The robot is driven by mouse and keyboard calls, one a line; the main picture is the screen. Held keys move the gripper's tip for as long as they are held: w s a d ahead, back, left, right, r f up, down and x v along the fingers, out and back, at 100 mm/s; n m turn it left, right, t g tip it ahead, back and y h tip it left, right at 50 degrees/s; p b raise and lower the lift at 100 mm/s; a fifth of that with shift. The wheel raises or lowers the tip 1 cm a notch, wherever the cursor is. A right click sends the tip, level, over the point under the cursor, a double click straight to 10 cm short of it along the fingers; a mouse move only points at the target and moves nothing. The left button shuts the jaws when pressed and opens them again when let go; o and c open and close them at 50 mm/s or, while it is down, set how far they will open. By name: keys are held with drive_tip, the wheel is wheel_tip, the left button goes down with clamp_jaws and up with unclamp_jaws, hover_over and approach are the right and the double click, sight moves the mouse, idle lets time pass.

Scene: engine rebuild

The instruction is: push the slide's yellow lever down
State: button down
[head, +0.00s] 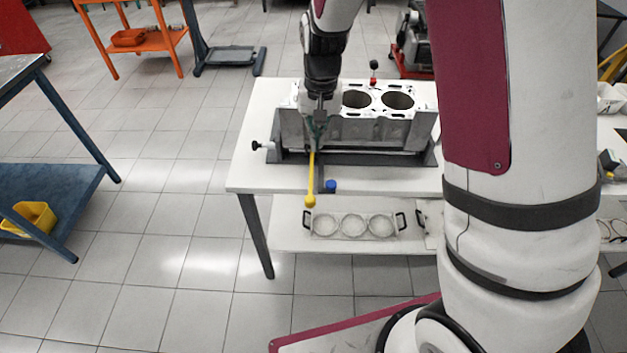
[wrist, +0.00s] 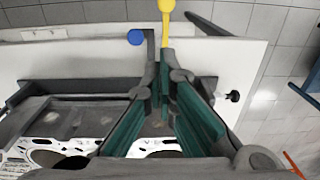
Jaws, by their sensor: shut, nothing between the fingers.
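The yellow lever (head: 311,172) sticks out from the front of the slide on the white table, its round knob (head: 309,201) just past the table's front edge. In the wrist view the lever (wrist: 165,26) runs up from behind my fingertips to its knob at the top edge. My gripper (head: 317,132) points down at the lever's inner end, close in front of the engine block (head: 375,128). In the wrist view my gripper (wrist: 166,76) is shut and empty, its green pads converging toward the tips. The lever's base is hidden behind my fingers; I cannot tell whether they touch it.
A blue knob (head: 331,186) stands right beside the lever, and a black knob (head: 256,145) projects at the slide's left. A tray with round openings (head: 353,225) sits on the lower shelf. The table's front left top (head: 250,178) is clear.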

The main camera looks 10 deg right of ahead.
drive_tip(key=shift+f, duration=0.1)
wheel_tip(320, 180, down, 13)
drive_tip(key=s+a+p, duration=0.1)
drive_tip(key=s+p, duration=0.1)
drive_tip(key=shift+a, duration=0.2)
idle(0.3)
drive_tip(key=f, duration=0.1)
drive_tip(key=f+b, duration=0.1)
drive_tip(key=f, duration=0.3)
drive_tip(key=shift+s+a+f, duration=0.1)
drive_tip(key=shift+s+f, duration=0.05)
drive_tip(key=shift+s, duration=0.25)
